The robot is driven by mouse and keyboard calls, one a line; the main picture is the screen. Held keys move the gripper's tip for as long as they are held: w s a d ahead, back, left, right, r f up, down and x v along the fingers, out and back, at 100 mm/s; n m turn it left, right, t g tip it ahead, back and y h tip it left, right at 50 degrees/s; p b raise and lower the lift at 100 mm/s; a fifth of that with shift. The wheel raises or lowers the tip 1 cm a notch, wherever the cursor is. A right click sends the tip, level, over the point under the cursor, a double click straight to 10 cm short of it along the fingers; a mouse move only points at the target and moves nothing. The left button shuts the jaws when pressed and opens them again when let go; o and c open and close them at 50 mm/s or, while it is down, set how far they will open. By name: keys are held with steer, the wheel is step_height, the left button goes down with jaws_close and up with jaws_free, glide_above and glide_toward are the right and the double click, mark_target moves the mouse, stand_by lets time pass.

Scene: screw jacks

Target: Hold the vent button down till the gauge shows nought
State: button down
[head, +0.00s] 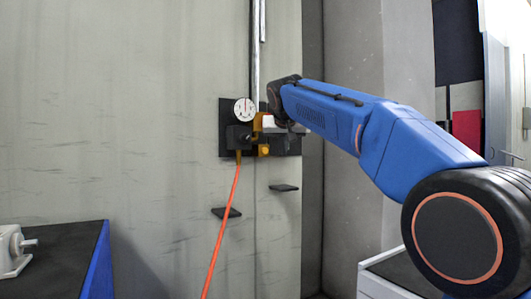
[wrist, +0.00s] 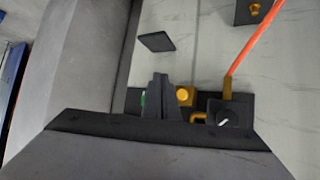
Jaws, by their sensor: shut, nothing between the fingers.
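A black plate (head: 226,115) on the grey wall carries a round white gauge (head: 245,109). Its thin dark needle stands near upright, but the scale is too small to read. A dark box (head: 238,137) is below the gauge; in the wrist view it bears a white pointer (wrist: 223,121). A round yellow knob (head: 264,150) is beside the box and also shows in the wrist view (wrist: 184,95). My gripper (wrist: 160,82) is shut and empty, just left of the knob there. A green bit (wrist: 143,97) peeps out beside the fingers. I cannot tell which part is the vent button or whether the fingers touch it.
An orange hose (head: 224,222) hangs from the box. Two small dark ledges jut out below the plate, one left (head: 226,212) and one right (head: 284,187). A dark-topped bench (head: 65,255) stands at lower left. A metal pipe (head: 256,60) runs up the wall.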

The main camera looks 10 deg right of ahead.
mark_target(267, 148)
steer(key=w+a, duration=0.2)
steer(key=w, duration=0.6)
steer(key=shift+w+a, duration=0.15)
steer(key=shift+a, duration=0.2)
steer(key=shift+w, duration=0.15)
stand_by(2.0)
steer(key=shift+w+a, duration=0.15)
steer(key=shift+w, duration=0.1)
steer(key=shift+w+a, duration=0.15)
steer(key=shift+w, duration=0.35)
stand_by(2.0)
stand_by(0.9)
steer(key=shift+s+d, duration=0.25)
steer(key=shift+s, duration=0.65)
